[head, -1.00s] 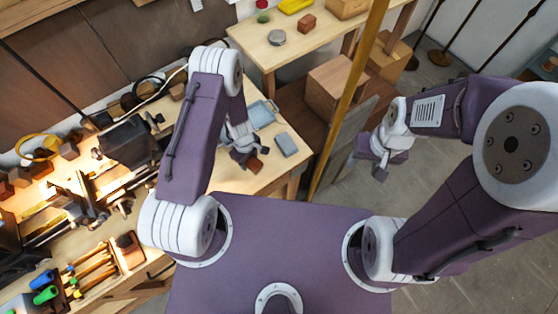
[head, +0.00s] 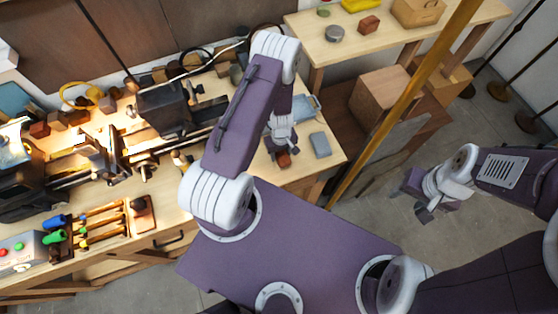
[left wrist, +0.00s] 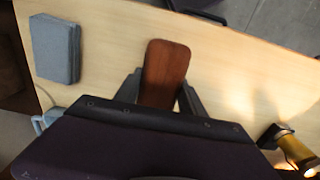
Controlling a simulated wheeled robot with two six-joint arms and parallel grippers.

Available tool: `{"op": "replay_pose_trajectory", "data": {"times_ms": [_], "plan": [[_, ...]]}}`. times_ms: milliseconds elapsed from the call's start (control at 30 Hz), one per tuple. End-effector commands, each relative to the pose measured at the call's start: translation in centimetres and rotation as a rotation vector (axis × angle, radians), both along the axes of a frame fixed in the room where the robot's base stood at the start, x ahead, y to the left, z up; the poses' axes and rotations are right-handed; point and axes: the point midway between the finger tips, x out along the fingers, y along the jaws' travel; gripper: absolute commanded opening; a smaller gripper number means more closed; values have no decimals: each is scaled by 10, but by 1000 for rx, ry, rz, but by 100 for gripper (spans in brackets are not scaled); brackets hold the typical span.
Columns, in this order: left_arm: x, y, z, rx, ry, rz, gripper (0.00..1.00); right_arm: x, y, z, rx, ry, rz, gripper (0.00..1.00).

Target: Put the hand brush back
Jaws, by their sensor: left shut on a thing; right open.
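The hand brush, as far as I can tell, is the reddish-brown wooden piece (left wrist: 165,72) between the fingers of my left gripper (left wrist: 162,98) in the left wrist view. Its rounded end points away from the wrist, and the rest is hidden behind the gripper. My left gripper is shut on it over the pale bench. In the head view, a small reddish-brown part (head: 284,159) shows below my left gripper (head: 281,147). I cannot tell whether it touches the bench. My right gripper (head: 424,208) is open and empty, out over the floor.
A grey-blue block (head: 320,145) lies right of the left gripper, with a light-blue tray-like thing (head: 305,107) behind. A lathe-like machine (head: 110,160) and a tool rack (head: 100,225) fill the bench's left. A yellow-and-dark cylinder (left wrist: 290,150) lies nearby. A wooden post (head: 405,100) stands right.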

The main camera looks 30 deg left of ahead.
Motion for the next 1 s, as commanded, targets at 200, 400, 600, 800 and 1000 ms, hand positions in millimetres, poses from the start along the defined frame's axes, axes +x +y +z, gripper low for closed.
{"op": "replay_pose_trajectory", "data": {"times_ms": [200,400,600,800,1000], "plan": [[1,8,-5,0,0,-1,9,0,0,0,0,-1,0,52],[0,8,-42,0,0,-1,9,0,0,-35,0,-1,0,52],[1,8,-43,1,-1,0,9,0,0,-36,0,0,0,52],[0,8,-48,0,0,0,9,0,0,-41,0,-1,0,52],[0,7,-46,0,0,0,69,0,0,-39,0,-1,0,52]]}}
